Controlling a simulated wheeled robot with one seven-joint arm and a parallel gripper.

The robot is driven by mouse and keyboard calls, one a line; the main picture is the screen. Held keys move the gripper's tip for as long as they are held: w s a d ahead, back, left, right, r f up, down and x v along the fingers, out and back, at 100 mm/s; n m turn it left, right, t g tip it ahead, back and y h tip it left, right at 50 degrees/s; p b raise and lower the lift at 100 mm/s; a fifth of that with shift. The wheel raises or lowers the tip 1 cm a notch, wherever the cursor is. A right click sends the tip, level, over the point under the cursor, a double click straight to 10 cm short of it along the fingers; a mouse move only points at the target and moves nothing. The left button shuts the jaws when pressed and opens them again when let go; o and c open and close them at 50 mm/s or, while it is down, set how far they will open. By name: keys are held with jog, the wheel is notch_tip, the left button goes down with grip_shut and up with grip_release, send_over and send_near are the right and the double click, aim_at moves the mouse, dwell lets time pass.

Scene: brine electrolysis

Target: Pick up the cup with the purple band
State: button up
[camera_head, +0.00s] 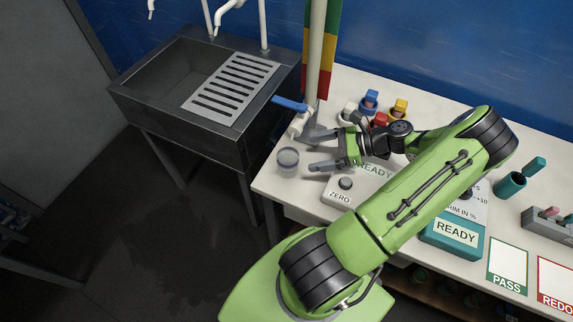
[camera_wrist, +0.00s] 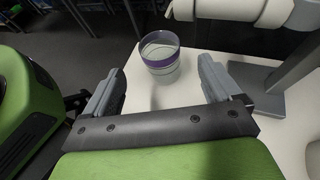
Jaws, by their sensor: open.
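The clear cup with the purple band (camera_wrist: 160,52) stands upright on the white table in the wrist view, just beyond and between my two fingers. In the head view the cup (camera_head: 288,161) is near the table's left edge, below the tap with the blue lever. My gripper (camera_head: 312,152) is open, its fingertips pointing left toward the cup. In the wrist view my gripper (camera_wrist: 163,80) has nothing between its fingers. The cup appears clear of both fingers.
A tap with a blue lever (camera_head: 292,107) and its post stand close behind the cup. A grey ZERO box (camera_head: 341,194) is in front of my gripper. Several coloured-capped bottles (camera_head: 371,101) stand behind it. A metal sink (camera_head: 160,75) is at left.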

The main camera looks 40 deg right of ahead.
aim_at(281, 159)
jog(key=b+x, duration=0.1)
jog(key=x, duration=1)
jog(key=shift+f, duration=0.1)
jog(key=shift+s, duration=0.15)
jog(key=shift+c, duration=0.2)
jog(key=c, duration=1.2)
jog(key=shift+o, duration=0.2)
jog(key=shift+r+p, duration=0.45)
jog(key=shift+p, duration=0.1)
jog(key=shift+f, duration=0.1)
